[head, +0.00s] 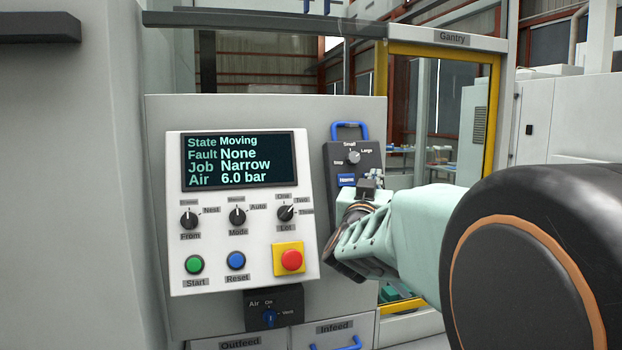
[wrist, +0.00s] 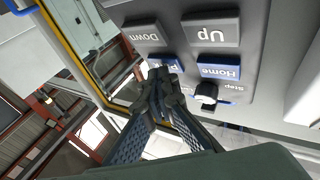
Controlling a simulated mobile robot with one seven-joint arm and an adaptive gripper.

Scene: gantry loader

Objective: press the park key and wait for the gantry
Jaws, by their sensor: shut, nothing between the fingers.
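The pendant (head: 335,160) hangs on the cabinet's right side, with a knob and a blue Home key (head: 346,180). In the wrist view the Home key (wrist: 218,67) appears upside down beside the blue park key (wrist: 157,62). Only a "P" of its label shows; my fingertips cover the rest. My gripper (wrist: 163,78) is shut and empty, its tips at the park key. They look in contact, but I cannot tell how far the key is pressed. In the head view my gripper hides the lower pendant. The display (head: 238,160) reads State Moving, Fault None, Job Narrow, Air 6.0 bar.
The panel holds a green Start button (head: 194,264), a blue Reset button (head: 236,260) and a red emergency button (head: 291,260). Grey Up (wrist: 211,29) and Down (wrist: 146,33) keys lie close to my fingertips. A yellow-framed Gantry door (head: 492,115) stands at right.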

